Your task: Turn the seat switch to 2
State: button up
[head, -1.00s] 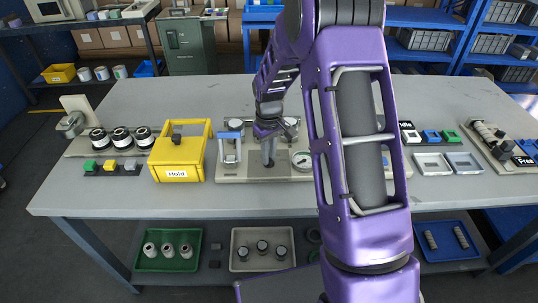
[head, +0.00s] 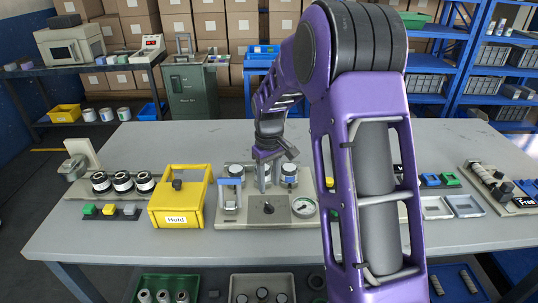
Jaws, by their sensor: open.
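A small black knob (head: 268,208), which looks like the seat switch, stands on a dark square panel on the fixture plate (head: 234,220) at the middle of the bench. Its pointer and any numbers are too small to read. My gripper (head: 263,187) points down just behind and above the knob, apart from it in the picture. Its jaws are open, and I see nothing held between them. A round dial gauge (head: 304,207) sits right of the knob. A blue clamp-like part (head: 230,190) stands to its left.
White-topped cylinders (head: 289,175) stand behind the knob, close to my gripper. A yellow box marked "Hold" (head: 176,219) is at the left. Grey trays (head: 463,206) lie at the right. My purple arm hides part of the bench right of the gauge. The bench front is clear.

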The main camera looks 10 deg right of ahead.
notch_tip(320, 180, up, 9)
jog(key=shift+p, duration=0.35)
jog(key=shift+r, duration=0.1)
